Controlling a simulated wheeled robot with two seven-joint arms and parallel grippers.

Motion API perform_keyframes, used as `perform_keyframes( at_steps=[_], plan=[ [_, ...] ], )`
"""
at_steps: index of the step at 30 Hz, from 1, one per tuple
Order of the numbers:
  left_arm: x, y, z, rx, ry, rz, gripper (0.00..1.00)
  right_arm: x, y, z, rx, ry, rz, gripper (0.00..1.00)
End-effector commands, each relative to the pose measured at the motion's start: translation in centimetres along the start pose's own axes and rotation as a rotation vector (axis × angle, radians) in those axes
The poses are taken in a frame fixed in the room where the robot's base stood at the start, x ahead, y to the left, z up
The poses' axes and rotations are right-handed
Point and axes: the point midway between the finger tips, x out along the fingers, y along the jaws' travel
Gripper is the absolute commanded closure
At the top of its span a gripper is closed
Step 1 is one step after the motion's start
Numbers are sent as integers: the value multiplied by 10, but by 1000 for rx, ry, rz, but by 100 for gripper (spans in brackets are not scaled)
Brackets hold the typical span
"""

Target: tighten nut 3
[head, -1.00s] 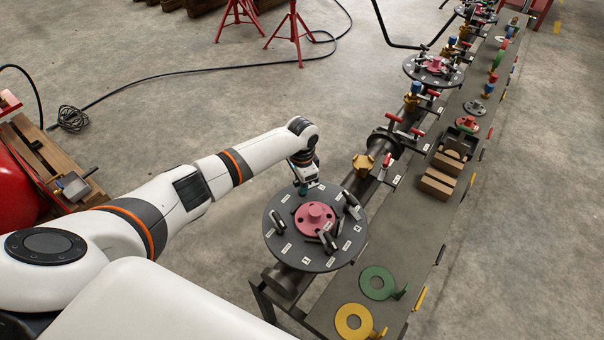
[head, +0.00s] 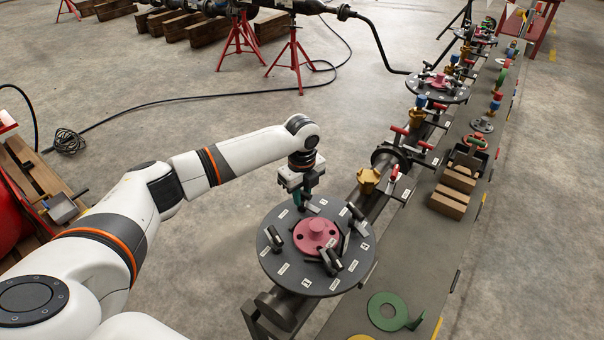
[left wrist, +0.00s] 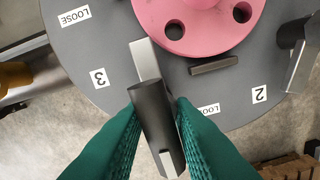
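The dark grey round flange (head: 272,262) with a pink hub (head: 316,235) carries several dark clamp-like pieces and small white labels. In the left wrist view, a dark bar-shaped nut piece (left wrist: 152,105) with a pale strip under it lies beside the label 3 (left wrist: 98,78). My left gripper (head: 303,205) is down at the far left of the flange. In the left wrist view its green fingers (left wrist: 156,108) stand on both sides of the dark piece. I cannot tell whether both press on it. My right gripper is out of view.
Label 2 (left wrist: 259,95) and another dark piece (left wrist: 296,50) are to the right in the wrist view. A pipe with a yellow fitting (head: 368,180) runs away behind the flange.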

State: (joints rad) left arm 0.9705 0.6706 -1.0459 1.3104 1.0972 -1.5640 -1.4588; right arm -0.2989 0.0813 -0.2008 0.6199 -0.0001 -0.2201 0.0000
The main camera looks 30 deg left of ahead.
Motion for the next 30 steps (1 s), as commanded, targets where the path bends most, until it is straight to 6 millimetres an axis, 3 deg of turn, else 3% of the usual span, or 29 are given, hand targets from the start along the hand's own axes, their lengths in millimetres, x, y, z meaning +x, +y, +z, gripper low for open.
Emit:
perform_keyframes(
  at_steps=[13,19,24,30],
  plan=[
    [-2,1,0,539,0,2,79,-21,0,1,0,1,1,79],
    [-8,0,2,262,-4,0,79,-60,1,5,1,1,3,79],
    [-42,1,0,276,0,2,79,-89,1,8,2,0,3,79],
    [-64,0,0,276,0,1,79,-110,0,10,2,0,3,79]
  ],
)
